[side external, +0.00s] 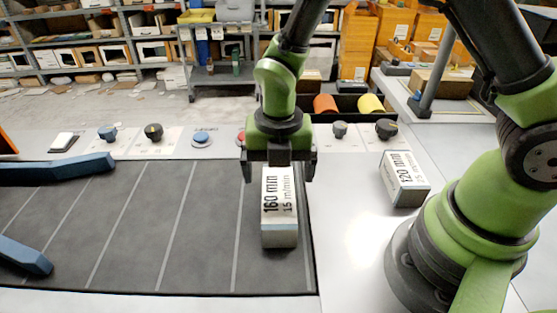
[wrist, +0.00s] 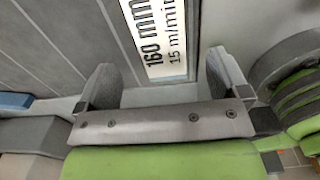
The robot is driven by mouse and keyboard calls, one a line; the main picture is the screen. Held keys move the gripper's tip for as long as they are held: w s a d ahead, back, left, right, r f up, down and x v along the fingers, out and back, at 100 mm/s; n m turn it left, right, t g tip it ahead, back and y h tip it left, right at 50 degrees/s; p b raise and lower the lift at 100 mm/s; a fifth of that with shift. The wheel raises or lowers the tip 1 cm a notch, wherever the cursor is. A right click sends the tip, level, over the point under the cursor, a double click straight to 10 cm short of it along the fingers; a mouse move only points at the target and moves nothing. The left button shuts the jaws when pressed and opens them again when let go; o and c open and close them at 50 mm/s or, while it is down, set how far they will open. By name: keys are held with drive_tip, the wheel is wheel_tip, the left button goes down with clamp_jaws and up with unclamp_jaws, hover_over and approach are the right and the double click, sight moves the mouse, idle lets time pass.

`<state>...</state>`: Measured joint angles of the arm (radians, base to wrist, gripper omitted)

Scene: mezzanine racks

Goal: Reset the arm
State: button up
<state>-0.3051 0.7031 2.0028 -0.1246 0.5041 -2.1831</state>
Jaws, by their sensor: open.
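My gripper (side external: 280,165) points down over the right end of the dark conveyor belt (side external: 130,225). Its fingers are open, and they also show in the wrist view (wrist: 160,85). A box labelled "160 mm 15 m/min" (side external: 280,236) lies on the belt right below the gripper. In the wrist view this box (wrist: 165,40) reaches to the space between the open fingers, with gaps on both sides. In the side view the gripper covers its far end, and I cannot tell whether a finger touches it.
A second box labelled "120 mm" (side external: 404,180) stands on the white table, between the belt and my base. Blue guide rails (side external: 60,168) lie at the belt's left. A row of knobs and buttons (side external: 202,139) runs behind the belt. A black bin (side external: 346,112) holds orange and yellow cylinders.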

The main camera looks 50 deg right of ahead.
drive_tip(key=shift+r, duration=0.9)
drive_tip(key=shift+r, duration=0.3)
drive_tip(key=s+d+r+m+t, duration=0.2)
drive_tip(key=s+r+m, duration=0.2)
drive_tip(key=m, duration=0.6)
drive_tip(key=s+d+r+m+t+y, duration=0.1)
drive_tip(key=s+d+r+m+t, duration=0.1)
drive_tip(key=s+r+m, duration=0.3)
drive_tip(key=s+d+r+m+t+y, duration=0.1)
drive_tip(key=s+d+r+m+t, duration=0.1)
drive_tip(key=r+m, duration=0.8)
drive_tip(key=s+m+t, duration=0.1)
drive_tip(key=s+m, duration=0.1)
drive_tip(key=m, duration=0.4)
drive_tip(key=shift+s+r, duration=0.25)
drive_tip(key=shift+s, duration=0.05)
